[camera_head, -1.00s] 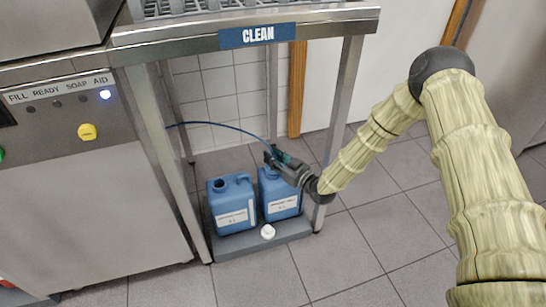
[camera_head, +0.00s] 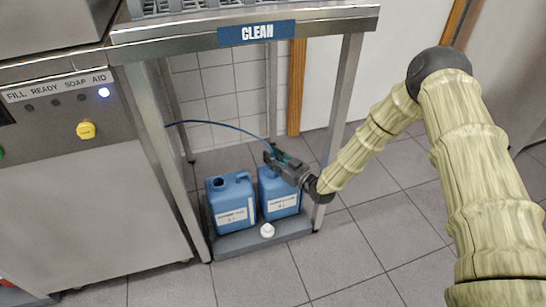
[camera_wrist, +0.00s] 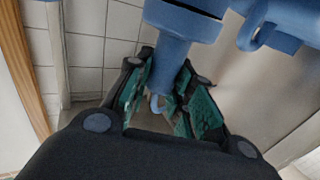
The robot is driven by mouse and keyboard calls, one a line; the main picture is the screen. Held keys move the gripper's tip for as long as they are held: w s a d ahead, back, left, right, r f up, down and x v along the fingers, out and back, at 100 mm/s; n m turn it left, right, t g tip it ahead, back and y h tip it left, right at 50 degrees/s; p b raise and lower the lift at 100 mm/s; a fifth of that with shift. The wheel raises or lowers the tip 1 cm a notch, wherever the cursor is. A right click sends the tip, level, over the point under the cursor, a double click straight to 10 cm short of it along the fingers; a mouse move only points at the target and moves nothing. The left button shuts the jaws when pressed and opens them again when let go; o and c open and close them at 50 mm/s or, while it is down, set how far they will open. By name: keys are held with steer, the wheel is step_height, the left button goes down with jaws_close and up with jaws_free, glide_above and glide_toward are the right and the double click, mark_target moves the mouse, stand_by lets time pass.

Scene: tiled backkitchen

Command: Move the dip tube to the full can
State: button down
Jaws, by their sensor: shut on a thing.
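Two blue cans stand side by side on a low grey tray (camera_head: 235,243) under the steel table. The left can (camera_head: 232,208) has an open, dark mouth. My gripper (camera_head: 272,156) is at the top of the right can (camera_head: 279,195) and hides its mouth. A thin blue hose, the dip tube's line (camera_head: 215,123), runs from the machine side to my gripper. Whether the tube's lower part sits inside the right can is hidden.
A white cap (camera_head: 267,230) lies on the tray's front. Steel table legs (camera_head: 342,110) stand close beside my gripper and the cans. A steel machine (camera_head: 90,200) stands at left. The tiled floor in front is clear.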

steer(key=shift+f, duration=0.1)
steer(key=c, duration=1.2)
jaws_free()
steer(key=shift+o, duration=0.2)
steer(key=v, duration=1.2)
